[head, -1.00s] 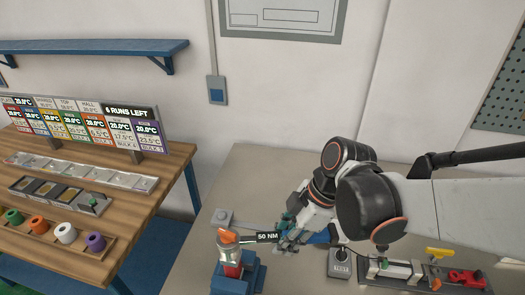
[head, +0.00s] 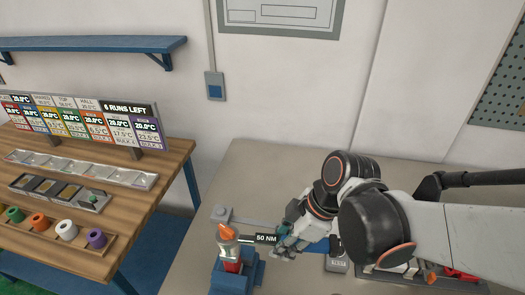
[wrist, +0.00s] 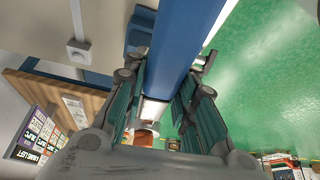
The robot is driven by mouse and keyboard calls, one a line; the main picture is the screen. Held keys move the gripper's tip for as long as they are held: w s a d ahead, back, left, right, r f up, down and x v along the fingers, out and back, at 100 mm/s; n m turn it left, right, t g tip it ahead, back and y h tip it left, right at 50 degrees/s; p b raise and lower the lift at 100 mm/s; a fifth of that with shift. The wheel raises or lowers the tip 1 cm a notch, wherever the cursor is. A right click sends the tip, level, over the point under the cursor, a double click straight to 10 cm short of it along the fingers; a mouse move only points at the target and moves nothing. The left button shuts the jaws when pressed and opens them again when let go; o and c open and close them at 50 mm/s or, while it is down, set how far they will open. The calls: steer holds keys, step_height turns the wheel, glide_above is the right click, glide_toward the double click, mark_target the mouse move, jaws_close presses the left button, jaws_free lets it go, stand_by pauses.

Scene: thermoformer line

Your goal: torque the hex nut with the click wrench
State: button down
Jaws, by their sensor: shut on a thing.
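The click wrench, with a black "50 NM" label (head: 266,238), lies roughly level from the fixture toward the right. My gripper (head: 285,243) is shut on the wrench. In the wrist view the blue wrench handle (wrist: 185,50) runs between the two fingers of my gripper (wrist: 160,105). The wrench's left end is at a blue fixture (head: 232,280) with a red and silver post, where an orange piece (head: 227,232) sits on top. I cannot make out the hex nut; the wrench end and post hide or blur it.
A small grey labelled box (head: 337,264) and a tray with red and orange parts (head: 440,280) stand right of the fixture, partly behind my arm. A wooden bench (head: 165,165) with coloured rings and a display board is at left. The grey table behind is clear.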

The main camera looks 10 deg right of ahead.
steer(key=shift+s+a+r+m, duration=0.15)
steer(key=shift+s+m, duration=0.15)
steer(key=shift+s, duration=0.15)
steer(key=shift+w+r+p, duration=0.1)
steer(key=shift+w+p, duration=0.05)
steer(key=shift+p, duration=0.25)
steer(key=shift+r+p, duration=2.05)
steer(key=shift+r, duration=0.25)
step_height(320, 180, up, 4)
steer(key=p, duration=0.3)
steer(key=shift+p, duration=0.35)
